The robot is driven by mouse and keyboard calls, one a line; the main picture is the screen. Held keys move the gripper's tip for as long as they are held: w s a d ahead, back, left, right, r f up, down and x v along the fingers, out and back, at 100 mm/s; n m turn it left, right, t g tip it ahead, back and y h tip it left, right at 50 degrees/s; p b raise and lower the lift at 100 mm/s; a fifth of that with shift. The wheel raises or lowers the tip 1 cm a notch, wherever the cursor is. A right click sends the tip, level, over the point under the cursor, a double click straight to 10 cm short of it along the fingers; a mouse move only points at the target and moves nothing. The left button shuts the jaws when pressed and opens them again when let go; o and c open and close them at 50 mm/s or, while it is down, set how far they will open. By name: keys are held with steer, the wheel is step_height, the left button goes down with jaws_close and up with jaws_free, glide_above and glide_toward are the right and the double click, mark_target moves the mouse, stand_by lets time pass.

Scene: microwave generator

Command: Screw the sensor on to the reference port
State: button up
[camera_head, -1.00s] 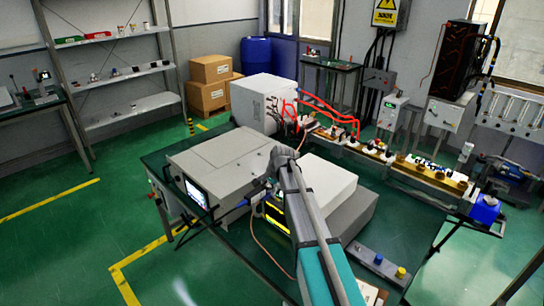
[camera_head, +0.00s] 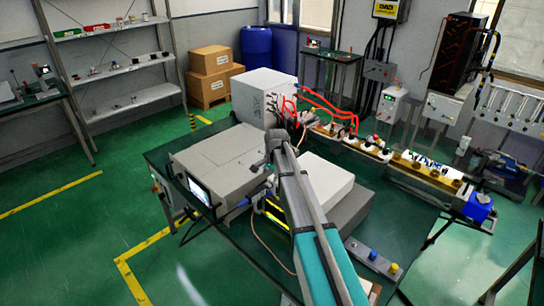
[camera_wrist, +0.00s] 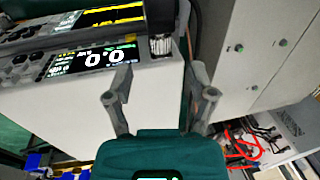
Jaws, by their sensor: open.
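A dark cylinder with a ribbed silvery collar (camera_wrist: 160,45), which looks like the sensor, stands at the right end of the meter's front in the wrist view. I cannot tell whether it is screwed to a port. The meter (camera_wrist: 92,60) has a lit display reading 0.0. My gripper (camera_wrist: 160,82) is open, its two grey fingers apart and nothing between them. The collar lies beyond the fingertips, roughly in line with the gap.
A grey instrument with a screen (camera_head: 222,158) stands left of my arm on the green bench. A white box (camera_head: 325,182) is close on the right. A waveguide line (camera_head: 425,172) runs along the right side. Red cables (camera_head: 325,106) rise from the large white cabinet (camera_head: 262,97).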

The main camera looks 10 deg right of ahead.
step_height(320, 180, up, 8)
steer(key=s+p, duration=0.1)
steer(key=p, duration=0.6)
steer(key=shift+d, duration=0.3)
steer(key=shift+s, duration=0.1)
steer(key=s+f+n+b, duration=0.3)
steer(key=s, duration=0.6)
steer(key=s+f+n+g+b, duration=0.1)
steer(key=s+f+n+b, duration=0.2)
steer(key=s, duration=0.7)
steer(key=s+a+f+n+h+b, duration=0.1)
steer(key=s+f+n+b, duration=0.3)
steer(key=s, duration=0.6)
steer(key=shift+f+n+g, duration=0.3)
steer(key=shift+n, duration=0.3)
